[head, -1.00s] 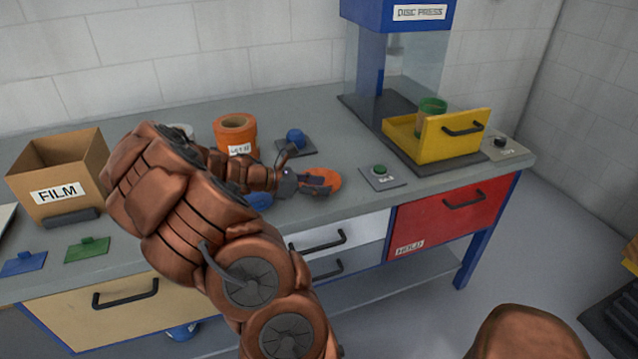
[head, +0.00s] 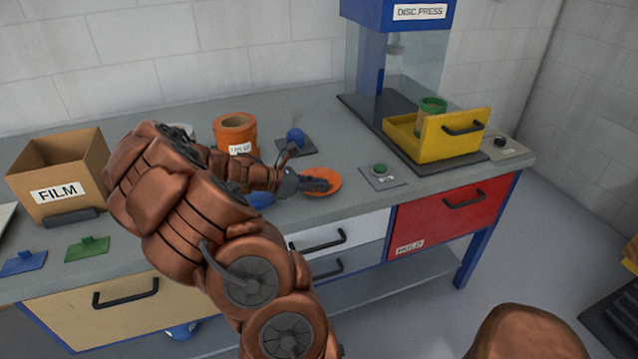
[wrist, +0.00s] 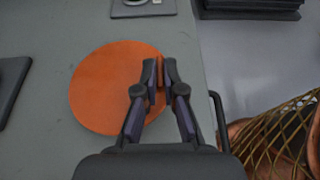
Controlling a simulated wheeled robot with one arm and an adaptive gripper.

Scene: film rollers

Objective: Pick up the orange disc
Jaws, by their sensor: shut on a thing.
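The orange disc (head: 334,179) is at the front of the grey bench, right of my arm's end. It also shows in the wrist view (wrist: 105,90) as a wide flat round with a small upright orange grip. My gripper (head: 327,186) is at the disc, and in the wrist view my fingers (wrist: 160,75) are shut on that grip, towards the disc's right side. The disc looks level and at or very close to the bench top; I cannot tell if there is a gap under it.
A green button (head: 379,170) is on a plate just right of the disc. The disc press (head: 397,14) with its yellow drawer (head: 453,137) stands behind right. A blue round (head: 262,200) is partly hidden by my arm.

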